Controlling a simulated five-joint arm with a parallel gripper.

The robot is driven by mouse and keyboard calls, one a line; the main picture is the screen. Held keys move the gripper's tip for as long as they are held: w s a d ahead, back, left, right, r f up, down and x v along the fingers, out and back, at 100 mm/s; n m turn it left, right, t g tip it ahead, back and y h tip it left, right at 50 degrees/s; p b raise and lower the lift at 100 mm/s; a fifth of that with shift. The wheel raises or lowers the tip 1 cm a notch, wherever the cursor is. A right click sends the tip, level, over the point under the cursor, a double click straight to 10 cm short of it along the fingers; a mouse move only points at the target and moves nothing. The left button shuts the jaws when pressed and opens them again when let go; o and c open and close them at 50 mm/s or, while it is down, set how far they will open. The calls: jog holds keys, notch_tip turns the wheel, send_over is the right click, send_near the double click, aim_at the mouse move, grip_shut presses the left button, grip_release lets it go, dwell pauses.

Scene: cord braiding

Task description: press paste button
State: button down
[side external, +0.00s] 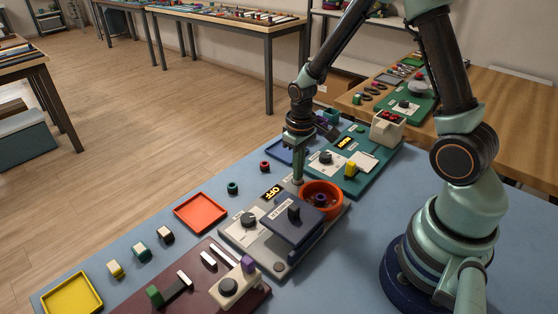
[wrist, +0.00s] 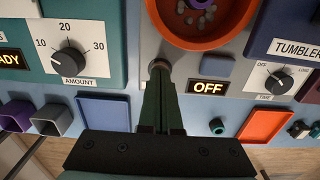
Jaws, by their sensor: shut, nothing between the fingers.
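No label reading "paste" is legible, so I cannot tell which button is the paste button. My gripper (side external: 298,152) points down beside the orange bowl (side external: 334,190), above the grey tumbler board (side external: 254,239). In the wrist view its fingers (wrist: 160,82) are shut together, and a grey rounded post (wrist: 158,64) shows at their tips; I cannot tell whether they touch it. A blue-grey square button (wrist: 216,65) lies to the right, above the OFF display (wrist: 208,87). The teal board (wrist: 100,15) with an AMOUNT knob (wrist: 68,62) is left of the fingers.
The orange bowl holds small grey pieces. A dark blue raised block (side external: 291,228) stands on the tumbler board. An orange tray (side external: 200,213), a yellow tray (side external: 71,298) and several small coloured parts lie on the blue table. A maroon board (side external: 190,270) is at the front.

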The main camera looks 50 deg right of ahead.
jog(key=shift+f, duration=0.25)
jog(key=shift+r, duration=0.15)
notch_tip(320, 180, up, 12)
dwell(1.2)
dwell(0.4)
jog(key=s+a+r+t, duration=0.5)
jog(key=s+r, duration=0.2)
jog(key=r, duration=0.3)
jog(key=shift+s+a+r+t, duration=0.25)
jog(key=shift+r+t, duration=0.05)
